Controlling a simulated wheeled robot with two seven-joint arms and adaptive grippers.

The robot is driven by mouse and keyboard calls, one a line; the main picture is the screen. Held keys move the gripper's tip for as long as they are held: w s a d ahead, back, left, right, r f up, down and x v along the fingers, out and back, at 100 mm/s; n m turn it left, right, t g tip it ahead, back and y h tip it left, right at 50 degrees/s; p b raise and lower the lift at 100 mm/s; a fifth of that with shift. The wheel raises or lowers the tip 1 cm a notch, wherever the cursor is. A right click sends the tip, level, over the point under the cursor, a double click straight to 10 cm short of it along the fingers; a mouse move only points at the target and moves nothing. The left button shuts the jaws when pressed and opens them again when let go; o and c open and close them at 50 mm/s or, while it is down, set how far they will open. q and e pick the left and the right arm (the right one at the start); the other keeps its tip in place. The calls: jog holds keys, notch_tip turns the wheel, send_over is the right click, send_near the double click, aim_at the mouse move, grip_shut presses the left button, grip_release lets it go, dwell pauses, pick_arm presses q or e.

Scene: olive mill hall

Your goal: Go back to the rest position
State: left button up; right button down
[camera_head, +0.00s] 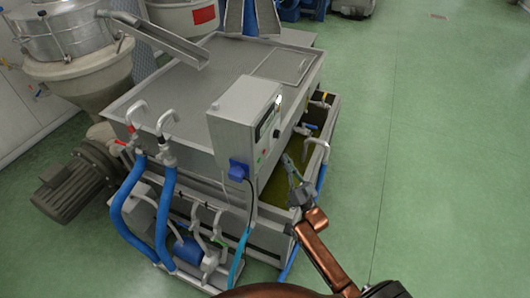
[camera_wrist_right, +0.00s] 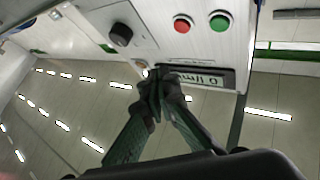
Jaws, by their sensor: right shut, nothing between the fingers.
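My right gripper (camera_head: 287,163) reaches in from the lower right, in front of the right side of the grey control box (camera_head: 226,135). In the right wrist view the gripper (camera_wrist_right: 160,82) is shut and empty, its fingertips together. They overlap the left part of a small display (camera_wrist_right: 215,78) on the box's panel; I cannot tell whether they touch it. A red button (camera_wrist_right: 182,23), a green button (camera_wrist_right: 219,21) and a black knob (camera_wrist_right: 120,34) sit on that panel. My left gripper is not in view.
A large grey tank (camera_head: 165,85) with blue hoses (camera_head: 166,210) and hooked pipes stands around the control box. A motor (camera_head: 75,180) lies at left, beside a metal hopper (camera_head: 65,35). The green floor (camera_head: 430,150) at right is clear.

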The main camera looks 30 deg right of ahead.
dwell(0.4)
jog(key=s+a+f+n+g, duration=0.1)
jog(key=s+a+f+g, duration=0.2)
jog(key=s+f+g, duration=0.35)
jog(key=s+a+f+n+g, duration=0.1)
jog(key=s+a+f+g, duration=0.2)
jog(key=f, duration=0.7)
jog(key=s+d+f+g+h, duration=0.15)
jog(key=s+g, duration=0.25)
jog(key=s, duration=0.5)
jog(key=s+f+g, duration=0.3)
jog(key=s, duration=0.5)
jog(key=s+d+f+g+h, duration=0.15)
jog(key=s+g, duration=0.25)
jog(key=s, duration=0.5)
notch_tip(320, 180, down, 32)
jog(key=s+a+y+b, duration=0.1)
jog(key=a+b, duration=0.1)
jog(key=s+f+n+g+b, duration=0.1)
jog(key=s+f+g+b, duration=0.1)
jog(key=s+f, duration=1.7)
jog(key=shift+s+f+y, duration=0.3)
jog(key=shift+f, duration=0.05)
